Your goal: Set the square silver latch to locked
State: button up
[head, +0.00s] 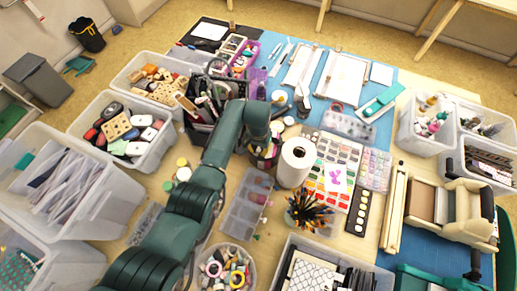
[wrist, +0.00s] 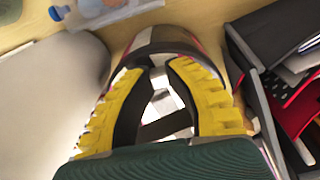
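I cannot make out a square silver latch in either view. In the wrist view, my gripper (wrist: 158,69) has yellow fingers with black inner pads. A gap shows between the pads, and nothing is clearly clamped there. The fingers reach down at a round dark container with a reddish rim (wrist: 165,37). White and dark shapes show between the fingers, too unclear to name.
A white paper roll (head: 295,163) stands close right of my gripper. A dark caddy with tools (head: 200,130) is close on the left. A cup of pencils (head: 308,212) and a paint palette (head: 335,170) are nearby. Clear bins line the left side.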

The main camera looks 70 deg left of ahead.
aim_at(257, 150)
grip_shut()
jog(key=shift+s+a+f, duration=0.1)
jog(key=shift+s+a, duration=0.05)
jog(key=shift+s, duration=0.1)
jog(key=o, duration=0.8)
grip_release()
notch_tip(257, 150, up, 12)
jog(key=shift+r, duration=0.1)
